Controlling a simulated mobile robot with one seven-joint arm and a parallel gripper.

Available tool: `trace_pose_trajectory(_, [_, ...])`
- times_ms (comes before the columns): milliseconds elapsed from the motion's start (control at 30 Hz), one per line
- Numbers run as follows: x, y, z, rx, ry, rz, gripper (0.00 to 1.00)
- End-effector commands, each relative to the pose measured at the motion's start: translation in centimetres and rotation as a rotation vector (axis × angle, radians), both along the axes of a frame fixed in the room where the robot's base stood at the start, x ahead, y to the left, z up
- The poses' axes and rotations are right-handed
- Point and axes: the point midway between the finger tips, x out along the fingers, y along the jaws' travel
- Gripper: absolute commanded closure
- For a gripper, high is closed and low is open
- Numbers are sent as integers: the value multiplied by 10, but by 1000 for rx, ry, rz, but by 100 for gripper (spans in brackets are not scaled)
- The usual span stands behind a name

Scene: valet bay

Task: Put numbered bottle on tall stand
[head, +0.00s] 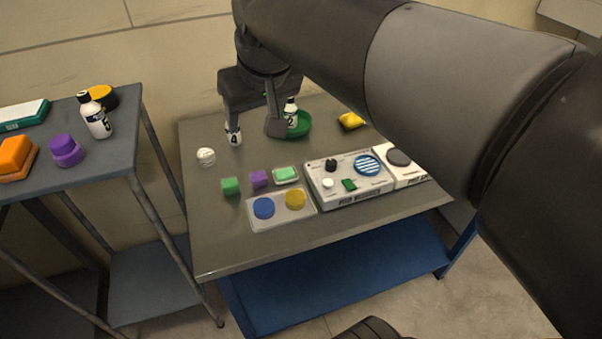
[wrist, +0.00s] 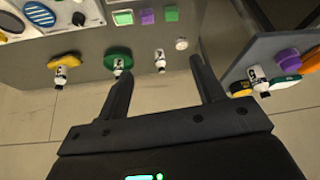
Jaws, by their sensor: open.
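A white bottle marked 4 (head: 234,139) with a black cap stands at the back of the grey table (head: 215,250). A bottle marked 2 (head: 291,118) stands in or against a green dish (head: 304,124). Another bottle (head: 97,121) is on the grey stand (head: 100,158) at left, which looks higher than the table. My gripper (head: 253,122) is open and empty over the table's back part, its left finger partly covering bottle 4. In the wrist view, bottle 4 (wrist: 160,61) appears between the open fingers (wrist: 161,68), beyond their tips. A further bottle (wrist: 60,75) stands by the yellow object (wrist: 65,60).
The left stand holds purple (head: 65,150), orange (head: 14,158) and teal (head: 22,114) items and a yellow-black round one (head: 102,96).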

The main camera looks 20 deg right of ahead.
Motion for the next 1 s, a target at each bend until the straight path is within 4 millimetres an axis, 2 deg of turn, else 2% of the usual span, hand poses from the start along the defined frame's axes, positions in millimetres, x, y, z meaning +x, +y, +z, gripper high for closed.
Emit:
trace_pose_trajectory(33, [-21, -12, -13, 0, -6, -30, 38])
trace_pose_trajectory(200, [-75, -38, -62, 2, -18, -116, 38])
trace_pose_trajectory(300, [-98, -47, -85, 3, -23, -151, 38])
trace_pose_trajectory(400, [-111, -52, -101, 3, -25, -173, 38])
trace_pose_trajectory(567, [-119, -54, -110, 4, -26, -186, 38])
trace_pose_trajectory(1000, [-118, -54, -110, 3, -25, -184, 38])
